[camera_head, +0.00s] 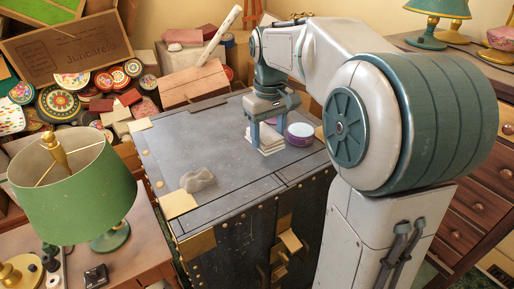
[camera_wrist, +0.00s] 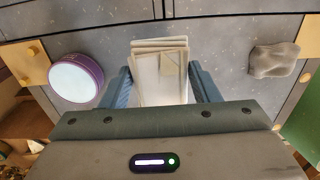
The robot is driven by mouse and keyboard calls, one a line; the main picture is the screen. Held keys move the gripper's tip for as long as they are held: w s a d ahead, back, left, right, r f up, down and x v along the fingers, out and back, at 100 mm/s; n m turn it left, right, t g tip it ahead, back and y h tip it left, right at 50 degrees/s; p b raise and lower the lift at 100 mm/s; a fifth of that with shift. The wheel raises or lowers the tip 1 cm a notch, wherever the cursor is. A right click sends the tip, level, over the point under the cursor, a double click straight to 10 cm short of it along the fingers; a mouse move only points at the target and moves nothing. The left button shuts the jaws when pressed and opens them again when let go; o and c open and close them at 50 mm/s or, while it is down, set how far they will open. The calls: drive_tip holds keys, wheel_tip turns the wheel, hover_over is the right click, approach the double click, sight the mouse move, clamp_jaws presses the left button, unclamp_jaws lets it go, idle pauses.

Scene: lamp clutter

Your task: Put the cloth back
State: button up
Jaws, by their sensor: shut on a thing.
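The cloth (camera_head: 268,146) is a folded white stack near the far right part of the dark grey metal-edged trunk's top (camera_head: 225,150). My gripper (camera_head: 267,132) points down with one finger on each side of it, shut on it. In the wrist view the cloth (camera_wrist: 160,85) fills the space between the fingers of my gripper (camera_wrist: 161,76). The cloth is at or very near the trunk top; I cannot tell if it touches.
A purple round tin with a pale lid (camera_head: 300,134) stands right of the cloth. A grey lump (camera_head: 198,180) lies at the trunk's front left. A green lamp (camera_head: 75,190) stands left on a side table. Boxes and round tins crowd behind. The trunk's middle is clear.

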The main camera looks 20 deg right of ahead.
sight(258, 160)
drive_tip(key=shift+w+a+f, duration=0.35)
drive_tip(key=shift+a+f, duration=0.1)
drive_tip(key=shift+a, duration=0.15)
drive_tip(key=shift+w+a+f, duration=0.3)
drive_tip(key=shift+a+f, duration=0.15)
drive_tip(key=shift+a, duration=0.1)
wheel_tip(258, 160, down, 4)
drive_tip(key=shift+r, duration=0.1)
drive_tip(key=o, duration=0.9)
drive_tip(key=shift+r, duration=0.1)
wheel_tip(258, 160, up, 12)
drive_tip(key=shift+f+p, duration=0.2)
drive_tip(key=shift+p, duration=0.3)
drive_tip(key=shift+s+a, duration=0.1)
drive_tip(key=shift+s, duration=0.15)
drive_tip(key=s+f+m+t, duration=0.1)
drive_tip(key=s+f, duration=0.3)
drive_tip(key=s, duration=0.2)
drive_tip(key=s+f+m+t, duration=0.1)
drive_tip(key=s+f, duration=0.4)
drive_tip(key=s, duration=0.1)
drive_tip(key=s+f+m, duration=0.1)
drive_tip(key=s+f, duration=0.3)
drive_tip(key=s, duration=0.2)
drive_tip(key=shift+s+a+f+m+t, duration=0.1)
drive_tip(key=shift+s+f+m+t, duration=0.25)
drive_tip(key=shift+s+m+t, duration=0.05)
